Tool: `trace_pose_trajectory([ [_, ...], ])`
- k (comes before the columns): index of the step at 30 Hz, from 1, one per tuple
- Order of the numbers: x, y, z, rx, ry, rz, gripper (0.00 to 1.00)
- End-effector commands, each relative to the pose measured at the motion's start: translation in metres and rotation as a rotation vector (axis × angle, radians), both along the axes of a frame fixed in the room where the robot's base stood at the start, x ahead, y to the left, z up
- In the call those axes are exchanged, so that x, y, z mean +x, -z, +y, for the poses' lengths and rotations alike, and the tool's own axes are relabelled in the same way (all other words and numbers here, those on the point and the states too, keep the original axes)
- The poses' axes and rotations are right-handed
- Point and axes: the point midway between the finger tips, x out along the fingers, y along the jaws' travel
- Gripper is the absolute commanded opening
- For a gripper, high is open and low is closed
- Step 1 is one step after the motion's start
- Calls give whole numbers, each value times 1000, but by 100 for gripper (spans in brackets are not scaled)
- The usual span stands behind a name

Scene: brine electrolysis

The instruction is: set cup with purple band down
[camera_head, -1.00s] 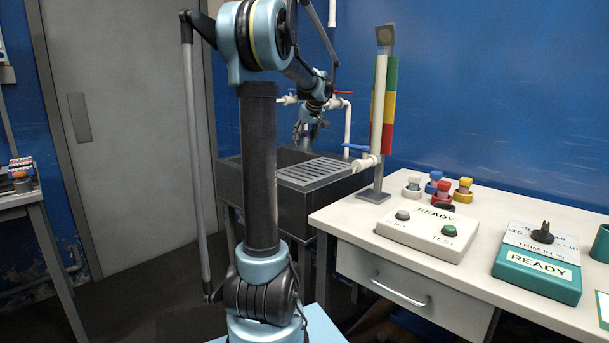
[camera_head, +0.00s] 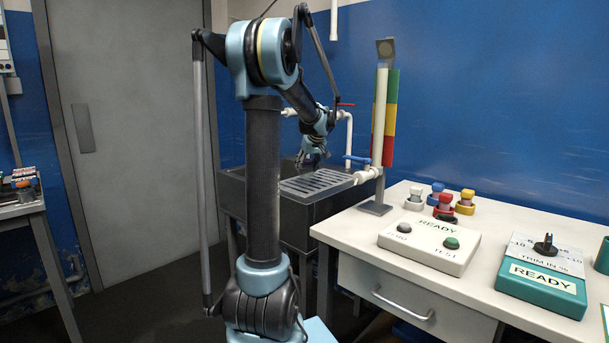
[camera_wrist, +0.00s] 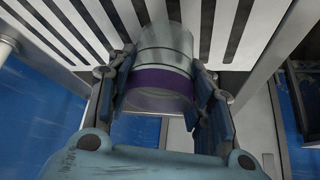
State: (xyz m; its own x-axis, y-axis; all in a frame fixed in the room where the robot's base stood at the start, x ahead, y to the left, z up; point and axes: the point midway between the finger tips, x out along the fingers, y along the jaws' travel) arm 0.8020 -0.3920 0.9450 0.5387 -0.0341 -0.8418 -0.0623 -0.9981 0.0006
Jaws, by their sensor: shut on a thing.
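The cup with the purple band (camera_wrist: 160,83) is clear with a purple stripe, and it shows in the wrist view between my gripper's fingers. My gripper (camera_wrist: 165,95) is shut on it, one finger on each side. Behind the cup in that view are the white and dark slats of the drainer (camera_wrist: 205,25); I cannot tell whether the cup touches them. In the head view my gripper (camera_head: 312,160) is low over the sink (camera_head: 290,215), by the slatted drainer (camera_head: 318,184). The cup cannot be made out there.
A white pipe (camera_head: 349,130) and a tap with a blue lever (camera_head: 357,158) stand close to my gripper. A post with a green, yellow and red strip (camera_head: 391,115) stands at the table's left edge (camera_head: 330,232).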

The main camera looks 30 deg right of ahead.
Motion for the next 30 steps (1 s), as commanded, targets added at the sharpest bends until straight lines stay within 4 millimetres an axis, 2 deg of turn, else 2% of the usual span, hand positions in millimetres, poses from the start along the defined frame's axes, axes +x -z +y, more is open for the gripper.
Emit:
trace_pose_trajectory([
  [6, 0, 27, 0, 0, 0, 0, 18],
  [16, 1, 30, 2, 0, -2, 0, 18],
  [17, 1, 30, 2, 0, -2, 0, 49],
  [19, 1, 30, 2, 0, -2, 0, 65],
  [30, 1, 29, 3, 0, -4, 0, 67],
])
